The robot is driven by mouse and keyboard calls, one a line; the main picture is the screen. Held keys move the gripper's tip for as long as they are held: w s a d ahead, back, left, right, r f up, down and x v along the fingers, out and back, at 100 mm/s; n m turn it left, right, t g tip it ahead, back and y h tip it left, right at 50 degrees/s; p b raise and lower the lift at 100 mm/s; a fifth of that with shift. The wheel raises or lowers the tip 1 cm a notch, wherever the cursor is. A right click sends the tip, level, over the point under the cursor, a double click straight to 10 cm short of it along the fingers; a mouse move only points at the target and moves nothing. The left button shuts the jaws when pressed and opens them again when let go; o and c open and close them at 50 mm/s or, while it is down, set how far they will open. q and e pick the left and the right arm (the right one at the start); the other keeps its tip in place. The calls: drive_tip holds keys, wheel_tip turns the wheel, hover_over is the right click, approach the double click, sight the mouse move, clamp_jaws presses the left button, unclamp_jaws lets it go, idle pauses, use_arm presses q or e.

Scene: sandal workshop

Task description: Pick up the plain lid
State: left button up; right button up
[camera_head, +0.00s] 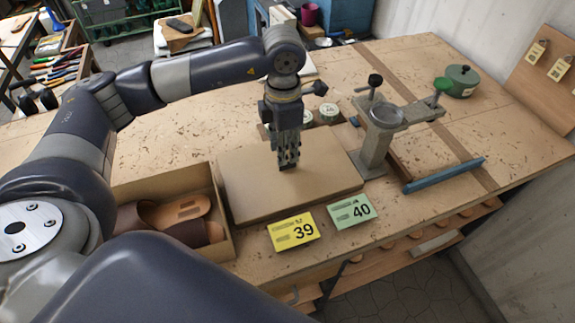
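The plain lid (250,190) is a flat brown cardboard piece without markings, lying on the workbench near its front edge. What lies under it is hidden. My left gripper (287,166) points straight down over the lid's middle, toward its far half. Its fingertips are close to the lid's top, but I cannot tell whether they touch it. The fingers look near each other, and whether they are open or shut is unclear. Nothing shows between them. My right gripper is out of view.
An open box (226,199) with brown sandals (185,211) stands left of the lid. A yellow card 39 (293,232) and a green card 40 (351,210) lie in front. A metal press (373,150) stands right, with a blue bar (445,175). A green pot (460,83) is behind.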

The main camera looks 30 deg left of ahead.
sight(288, 162)
use_arm(q)
drive_tip(key=shift+w+d+f+p, duration=0.1)
drive_tip(key=shift+w+f+p, duration=0.1)
drive_tip(key=shift+f+p, duration=0.25)
drive_tip(key=shift+w+d+f+p, duration=0.1)
drive_tip(key=shift+w+f+p, duration=0.05)
drive_tip(key=shift+f+p, duration=0.3)
wheel_tip(288, 162, down, 2)
drive_tip(key=shift+w+f+p, duration=0.1)
drive_tip(key=shift+f+p, duration=0.1)
drive_tip(key=shift+p, duration=0.15)
drive_tip(key=shift+f, duration=0.4)
drive_tip(key=shift+c, duration=0.6)
clamp_jaws()
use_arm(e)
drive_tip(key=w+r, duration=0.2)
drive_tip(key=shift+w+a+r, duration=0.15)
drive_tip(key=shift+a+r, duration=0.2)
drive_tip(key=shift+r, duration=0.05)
